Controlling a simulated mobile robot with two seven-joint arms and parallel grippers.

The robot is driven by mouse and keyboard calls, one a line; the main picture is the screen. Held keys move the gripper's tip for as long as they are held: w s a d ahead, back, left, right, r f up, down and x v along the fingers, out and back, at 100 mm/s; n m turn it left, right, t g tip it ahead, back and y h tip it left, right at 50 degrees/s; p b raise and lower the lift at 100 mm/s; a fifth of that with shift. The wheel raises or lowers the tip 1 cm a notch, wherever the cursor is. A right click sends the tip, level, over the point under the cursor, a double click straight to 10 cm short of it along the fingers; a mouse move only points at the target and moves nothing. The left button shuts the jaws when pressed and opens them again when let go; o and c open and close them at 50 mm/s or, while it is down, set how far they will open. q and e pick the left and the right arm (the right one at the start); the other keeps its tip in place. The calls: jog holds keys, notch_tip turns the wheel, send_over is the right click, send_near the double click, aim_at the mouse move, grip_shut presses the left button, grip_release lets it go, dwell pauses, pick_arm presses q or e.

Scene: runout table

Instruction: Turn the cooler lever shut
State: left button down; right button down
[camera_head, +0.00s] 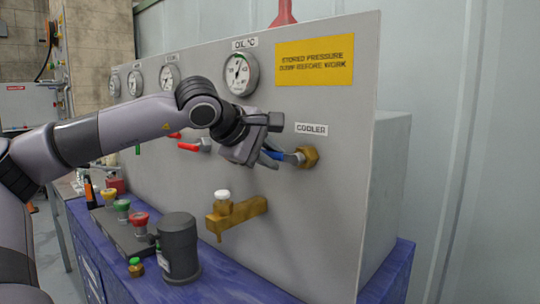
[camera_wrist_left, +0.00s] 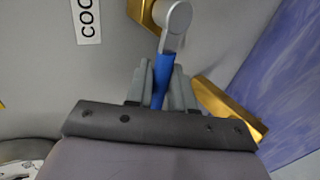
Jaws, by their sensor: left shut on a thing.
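The cooler lever has a blue handle (camera_wrist_left: 161,78) and a grey hub (camera_wrist_left: 175,22) on a brass valve body, under the COOLER label (camera_head: 311,129). In the head view the lever (camera_head: 290,157) points left from the brass valve (camera_head: 307,157), its handle partly hidden by the gripper. My left gripper (camera_head: 270,155) is at the panel, its fingers on both sides of the handle. In the left wrist view the left gripper (camera_wrist_left: 161,85) is shut on the blue handle. My right gripper is not in view.
A brass tap with a white knob (camera_head: 222,196) sticks out below the lever. Red-handled levers (camera_head: 188,147) and gauges (camera_head: 241,73) are to the left. A dark grey pot (camera_head: 178,247) and a rack of coloured knobs (camera_head: 122,228) stand on the blue bench (camera_head: 222,287).

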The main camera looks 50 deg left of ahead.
pick_arm(q)
jog(key=c, duration=1.1)
grip_release()
jog(key=shift+r, duration=0.1)
jog(key=shift+s+d+r, duration=0.1)
jog(key=shift+s+r, duration=0.2)
jog(key=shift+s, duration=0.2)
jog(key=b+v, duration=0.1)
jog(key=v, duration=0.5)
jog(key=shift+b, duration=0.35)
jog(key=shift+r, duration=0.1)
